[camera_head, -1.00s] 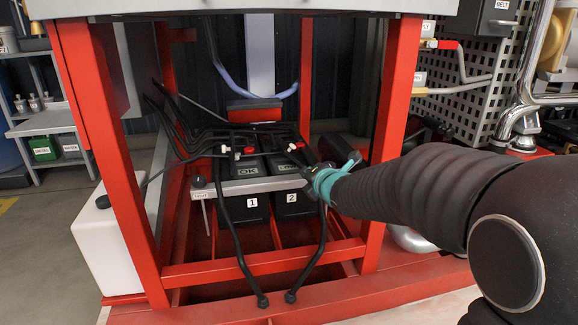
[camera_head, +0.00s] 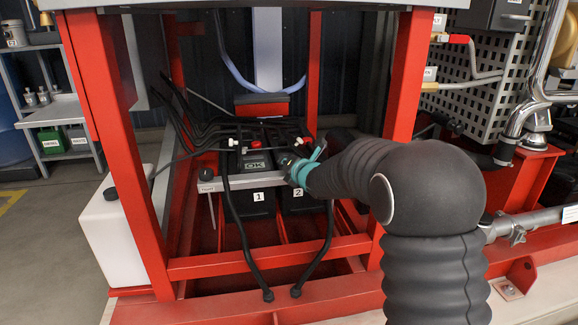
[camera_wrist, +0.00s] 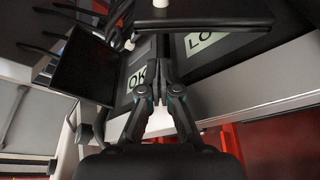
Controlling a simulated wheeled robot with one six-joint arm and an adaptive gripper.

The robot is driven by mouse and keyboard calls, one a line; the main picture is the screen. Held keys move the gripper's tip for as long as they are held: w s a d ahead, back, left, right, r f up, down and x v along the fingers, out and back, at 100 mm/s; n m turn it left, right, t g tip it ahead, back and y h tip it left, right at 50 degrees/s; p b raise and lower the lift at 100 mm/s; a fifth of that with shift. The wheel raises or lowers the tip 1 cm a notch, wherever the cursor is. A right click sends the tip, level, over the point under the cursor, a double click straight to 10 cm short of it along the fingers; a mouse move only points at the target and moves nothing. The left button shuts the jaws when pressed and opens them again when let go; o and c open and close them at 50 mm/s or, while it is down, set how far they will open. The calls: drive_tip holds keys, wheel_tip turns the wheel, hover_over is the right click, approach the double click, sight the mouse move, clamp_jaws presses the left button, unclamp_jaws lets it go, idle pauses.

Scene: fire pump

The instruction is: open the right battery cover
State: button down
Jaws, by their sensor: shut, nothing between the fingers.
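The battery marked 1 (camera_head: 258,196) and the battery marked 2 (camera_head: 298,192) stand side by side in the red frame, seen in the head view. An OK label (camera_head: 256,164) shows on the left battery's top. My gripper (camera_head: 288,165) is over the right battery's top and hides much of it, including its cover. In the wrist view my gripper (camera_wrist: 158,68) is shut and empty, its tips between an OK label (camera_wrist: 138,74) and a label reading LO (camera_wrist: 207,42), partly cut off by a dark panel (camera_wrist: 205,14). I cannot tell whether the fingertips touch anything.
Black cables (camera_head: 237,235) hang in front of the batteries. Red posts (camera_head: 397,110) stand on both sides, and a red crossbar (camera_head: 270,258) runs low in front. A grey ledge (camera_head: 232,184) runs along the batteries' front. A white tank (camera_head: 115,235) stands at the left.

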sight(301, 143)
drive_tip(key=shift+w+d+r+p, duration=0.2)
drive_tip(key=shift+d+r+p, duration=0.2)
drive_tip(key=shift+d+r, duration=1)
drive_tip(key=shift+a+r, duration=0.15)
drive_tip(key=shift+a, duration=0.05)
